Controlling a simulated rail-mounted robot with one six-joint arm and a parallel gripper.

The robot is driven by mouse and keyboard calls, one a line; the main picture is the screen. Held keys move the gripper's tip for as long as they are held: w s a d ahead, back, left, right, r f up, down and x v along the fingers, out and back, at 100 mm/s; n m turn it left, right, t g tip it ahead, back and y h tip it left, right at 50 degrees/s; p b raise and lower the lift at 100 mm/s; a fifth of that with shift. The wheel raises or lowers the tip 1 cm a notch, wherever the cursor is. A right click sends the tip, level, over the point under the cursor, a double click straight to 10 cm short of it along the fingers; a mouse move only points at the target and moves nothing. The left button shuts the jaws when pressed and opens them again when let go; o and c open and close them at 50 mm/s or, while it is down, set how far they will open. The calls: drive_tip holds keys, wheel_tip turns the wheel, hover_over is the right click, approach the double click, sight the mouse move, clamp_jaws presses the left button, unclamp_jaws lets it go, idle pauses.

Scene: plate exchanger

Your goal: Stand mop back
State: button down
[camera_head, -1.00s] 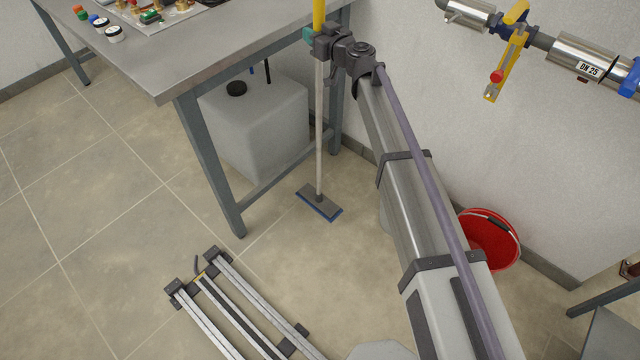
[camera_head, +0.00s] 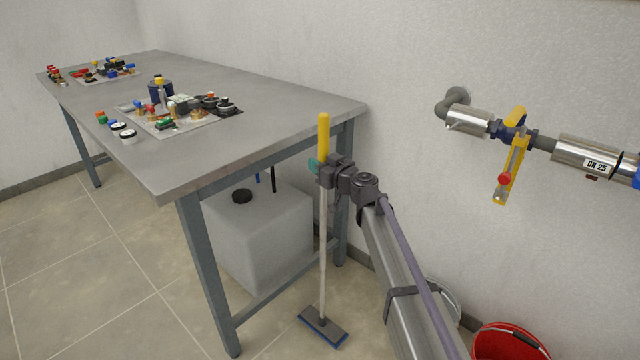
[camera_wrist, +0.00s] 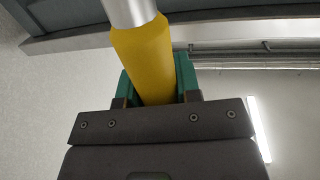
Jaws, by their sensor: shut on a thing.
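The mop (camera_head: 323,240) stands nearly upright beside the right end of the workbench. It has a yellow grip at the top, a pale shaft, and a grey head with a blue edge at the floor; I cannot tell whether the head touches the floor. My gripper (camera_head: 318,165) is shut on the mop near the lower end of the yellow grip. In the wrist view the yellow grip (camera_wrist: 145,55) passes between my gripper's green jaws (camera_wrist: 155,85), with the pale metal shaft beyond it.
The grey workbench (camera_head: 240,105) holds trays of small fittings. A white canister (camera_head: 255,235) stands under it, left of the mop. A red bucket (camera_head: 505,342) is at the lower right. A pipe with a yellow-handled valve (camera_head: 512,140) runs along the wall. Floor left of the bench is open.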

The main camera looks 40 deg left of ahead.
wheel_tip(320, 180, down, 4)
drive_tip(key=b, duration=0.2)
drive_tip(key=shift+r+b, duration=0.2)
drive_tip(key=shift+b, duration=0.2)
drive_tip(key=c, duration=1.3)
unclamp_jaws()
drive_tip(key=o, duration=0.5)
